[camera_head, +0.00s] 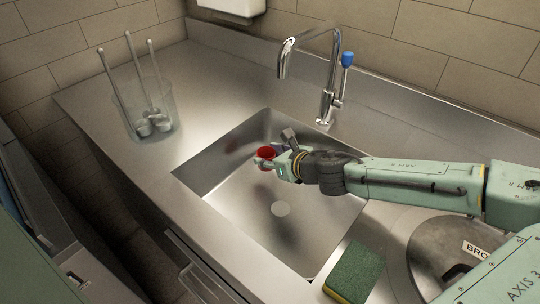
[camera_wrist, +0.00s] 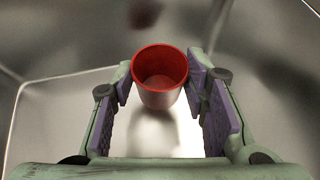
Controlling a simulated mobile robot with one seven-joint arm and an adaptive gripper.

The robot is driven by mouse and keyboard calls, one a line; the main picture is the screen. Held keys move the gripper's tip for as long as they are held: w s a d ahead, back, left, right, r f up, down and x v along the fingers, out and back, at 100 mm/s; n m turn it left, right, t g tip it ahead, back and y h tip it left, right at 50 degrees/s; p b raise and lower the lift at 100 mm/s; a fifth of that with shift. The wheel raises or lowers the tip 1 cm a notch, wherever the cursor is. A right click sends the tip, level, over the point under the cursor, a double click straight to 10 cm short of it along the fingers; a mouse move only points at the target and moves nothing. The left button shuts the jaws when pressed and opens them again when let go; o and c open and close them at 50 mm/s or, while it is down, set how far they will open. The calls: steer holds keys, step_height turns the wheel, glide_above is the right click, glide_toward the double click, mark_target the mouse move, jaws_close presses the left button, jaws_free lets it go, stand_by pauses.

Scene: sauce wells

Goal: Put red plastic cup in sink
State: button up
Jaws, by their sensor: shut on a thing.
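The red plastic cup (camera_head: 265,153) is in my gripper (camera_head: 281,163), over the basin of the steel sink (camera_head: 315,218). In the wrist view the cup (camera_wrist: 159,78) stands with its open mouth toward the camera, and it looks empty. The two finger pads of my gripper (camera_wrist: 160,86) press on the cup from both sides near its rim. A soft shadow or reflection shows below the cup on the steel. I cannot tell how far the cup's base is from the sink floor.
A chrome faucet (camera_head: 329,90) with a blue knob stands behind the sink. A clear container (camera_head: 146,108) with ladles stands at the left. A green and yellow sponge (camera_head: 355,273) lies at the front edge, beside a round metal lid (camera_head: 440,245) at the right.

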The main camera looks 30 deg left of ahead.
steer(key=o, duration=1.1)
steer(key=shift+r+p, duration=0.3)
steer(key=shift+p, duration=0.05)
steer(key=v, duration=0.4)
steer(key=b+v, duration=0.1)
steer(key=v, duration=0.3)
steer(key=b+v, duration=0.1)
steer(key=v, duration=0.3)
steer(key=shift+r, duration=0.35)
